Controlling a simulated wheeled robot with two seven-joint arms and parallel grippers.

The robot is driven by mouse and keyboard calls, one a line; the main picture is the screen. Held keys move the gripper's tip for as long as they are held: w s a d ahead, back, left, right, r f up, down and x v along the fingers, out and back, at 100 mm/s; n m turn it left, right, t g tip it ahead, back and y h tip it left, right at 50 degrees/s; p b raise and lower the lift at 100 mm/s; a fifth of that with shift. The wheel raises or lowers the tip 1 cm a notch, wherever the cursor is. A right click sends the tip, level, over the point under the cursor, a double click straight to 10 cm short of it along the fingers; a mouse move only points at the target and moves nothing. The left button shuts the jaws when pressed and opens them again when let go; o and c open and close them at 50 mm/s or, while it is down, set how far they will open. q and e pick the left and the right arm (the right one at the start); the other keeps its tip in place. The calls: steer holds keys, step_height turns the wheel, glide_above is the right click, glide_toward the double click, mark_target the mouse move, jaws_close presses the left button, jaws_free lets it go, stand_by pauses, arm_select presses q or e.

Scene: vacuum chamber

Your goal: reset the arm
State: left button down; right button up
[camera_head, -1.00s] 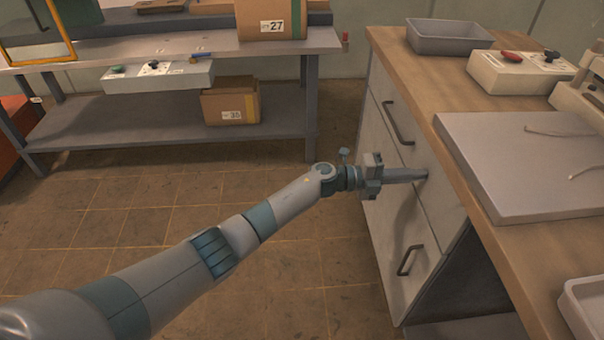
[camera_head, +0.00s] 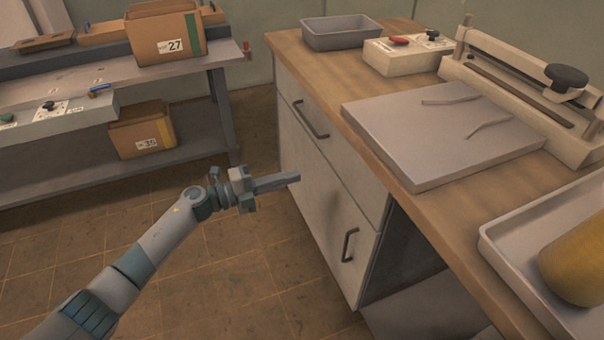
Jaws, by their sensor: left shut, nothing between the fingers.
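My left arm comes in from the lower left of the head view. Its gripper (camera_head: 277,182) is shut and empty, with the fingers pointing right. It hangs in front of the drawer cabinet (camera_head: 318,170) under the wooden worktop, lower than the top surface. My right gripper is not in view.
On the worktop (camera_head: 290,52) are a grey bin (camera_head: 342,36), a control box (camera_head: 405,58), a flat grey slab (camera_head: 425,145), a sealer-like device (camera_head: 520,95) and a tray (camera_head: 510,262) holding a yellow cylinder (camera_head: 580,262). A shelf bench with cartons (camera_head: 165,40) stands left. Floor between is clear.

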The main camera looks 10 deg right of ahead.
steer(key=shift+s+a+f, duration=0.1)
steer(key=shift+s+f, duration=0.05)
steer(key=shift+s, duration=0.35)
